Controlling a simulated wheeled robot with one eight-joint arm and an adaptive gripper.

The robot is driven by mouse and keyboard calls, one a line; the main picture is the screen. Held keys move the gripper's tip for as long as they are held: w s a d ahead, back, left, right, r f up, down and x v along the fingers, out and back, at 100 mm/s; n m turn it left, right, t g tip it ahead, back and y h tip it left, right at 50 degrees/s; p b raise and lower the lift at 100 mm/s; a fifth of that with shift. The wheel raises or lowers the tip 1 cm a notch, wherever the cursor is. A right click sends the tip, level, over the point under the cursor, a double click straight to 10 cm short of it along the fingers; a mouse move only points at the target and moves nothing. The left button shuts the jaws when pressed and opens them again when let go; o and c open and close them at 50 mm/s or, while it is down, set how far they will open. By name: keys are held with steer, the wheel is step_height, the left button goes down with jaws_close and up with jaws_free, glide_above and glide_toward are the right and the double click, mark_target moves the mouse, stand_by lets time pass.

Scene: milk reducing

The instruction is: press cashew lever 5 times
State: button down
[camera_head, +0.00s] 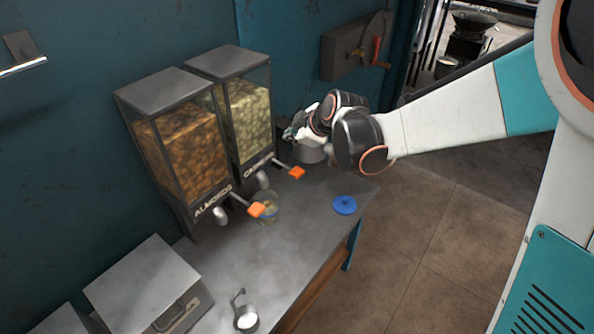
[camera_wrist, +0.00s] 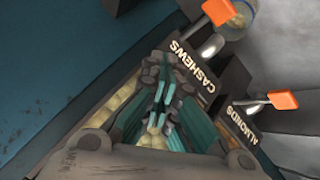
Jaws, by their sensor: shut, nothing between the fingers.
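The cashew dispenser (camera_head: 249,115), filled with pale nuts, stands against the blue wall. Its lever with an orange tip (camera_head: 297,173) sticks out at the front; the orange tip also shows at the top of the wrist view (camera_wrist: 222,12). My gripper (camera_head: 290,133) is above and to the right of this lever, beside the dispenser, apart from the orange tip. In the wrist view my gripper's fingers (camera_wrist: 159,98) are closed together and empty, with the CASHEWS label (camera_wrist: 194,67) just right of them.
The almond dispenser (camera_head: 178,143) stands left of the cashew one, with its own orange-tipped lever (camera_head: 256,209). A clear jar (camera_head: 268,210) stands beneath the levers. A blue lid (camera_head: 345,205), a metal cup (camera_head: 246,318) and a metal box (camera_head: 150,289) are on the grey counter (camera_head: 285,255).

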steer(key=shift+f, duration=0.1)
steer(key=b, duration=0.7)
glide_toward(292, 170)
steer(key=w+a, duration=0.1)
steer(key=w+a+f, duration=0.1)
steer(key=w, duration=0.1)
steer(key=w+a+f, duration=0.1)
steer(key=shift+w+a+f, duration=0.1)
steer(key=shift+w, duration=0.3)
stand_by(0.7)
steer(key=shift+f, duration=0.45)
steer(key=shift+f+b, duration=1.1)
steer(key=shift+f, duration=0.15)
stand_by(1.3)
steer(key=shift+r, duration=0.1)
steer(key=shift+r+p, duration=1.2)
steer(key=shift+r, duration=0.4)
steer(key=shift+r+p, duration=1.75)
steer(key=shift+r, duration=0.75)
